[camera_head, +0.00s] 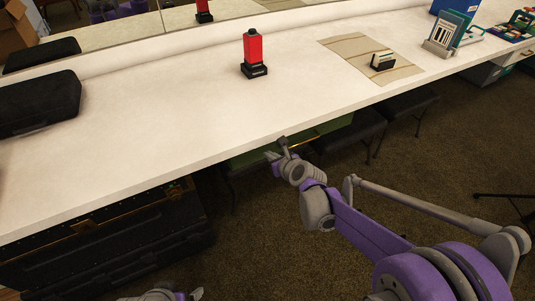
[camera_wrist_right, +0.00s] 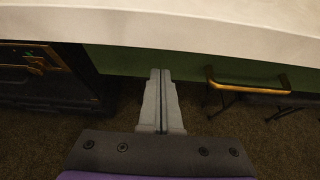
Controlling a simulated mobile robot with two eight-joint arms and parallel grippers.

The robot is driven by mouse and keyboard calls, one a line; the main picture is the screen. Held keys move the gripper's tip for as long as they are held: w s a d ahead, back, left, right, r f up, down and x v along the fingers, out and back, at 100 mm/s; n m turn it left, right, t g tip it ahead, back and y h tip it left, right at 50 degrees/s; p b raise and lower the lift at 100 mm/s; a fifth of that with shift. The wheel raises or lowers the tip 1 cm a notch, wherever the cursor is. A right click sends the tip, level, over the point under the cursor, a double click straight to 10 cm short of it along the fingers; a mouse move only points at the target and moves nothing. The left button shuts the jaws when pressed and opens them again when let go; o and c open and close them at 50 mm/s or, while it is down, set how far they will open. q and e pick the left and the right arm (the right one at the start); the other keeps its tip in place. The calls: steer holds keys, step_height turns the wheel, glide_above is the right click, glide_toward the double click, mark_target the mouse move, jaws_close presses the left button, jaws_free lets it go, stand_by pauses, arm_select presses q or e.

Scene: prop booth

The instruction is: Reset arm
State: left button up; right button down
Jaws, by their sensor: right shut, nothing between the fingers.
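My right gripper (camera_head: 279,149) is just off the front edge of the white counter (camera_head: 150,130), with its purple and grey arm reaching in from the lower right. In the right wrist view its fingers (camera_wrist_right: 160,74) are together and empty, pointing toward the counter's underside. My left gripper (camera_head: 196,294) barely shows at the bottom edge of the head view. Most of it is cut off, so its jaws cannot be read.
On the counter stand a red bottle-like object on a black base (camera_head: 253,53), a striped mat (camera_head: 402,71) with a small holder (camera_head: 383,60), and a black case (camera_head: 35,103). A dark trunk (camera_head: 110,243) and stools (camera_head: 409,103) are below. Carpet is open at right.

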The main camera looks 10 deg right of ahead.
arm_select(q)
steer(key=p+v, duration=0.2)
steer(key=v, duration=0.1)
steer(key=shift+w+r, duration=0.1)
steer(key=shift+r, duration=0.05)
arm_select(e)
steer(key=v, duration=1.1)
steer(key=shift+f, duration=0.2)
steer(key=shift+s, duration=0.15)
steer(key=s+d+f+n+g+h, duration=0.2)
steer(key=s+d+n+g, duration=0.1)
steer(key=s+n, duration=1.2)
steer(key=s+d+f+n+g+h, duration=0.2)
steer(key=s+f+n+g, duration=0.15)
steer(key=s+n, duration=1.1)
arm_select(q)
step_height(320, 180, up, 22)
steer(key=w+t+p, duration=0.1)
steer(key=p, duration=1.8)
steer(key=shift+w+f, duration=0.25)
steer(key=shift+w, duration=0.1)
arm_select(e)
step_height(320, 180, up, 22)
steer(key=w+n, duration=0.2)
steer(key=shift+w+d+t, duration=0.2)
steer(key=shift+d+t, duration=0.15)
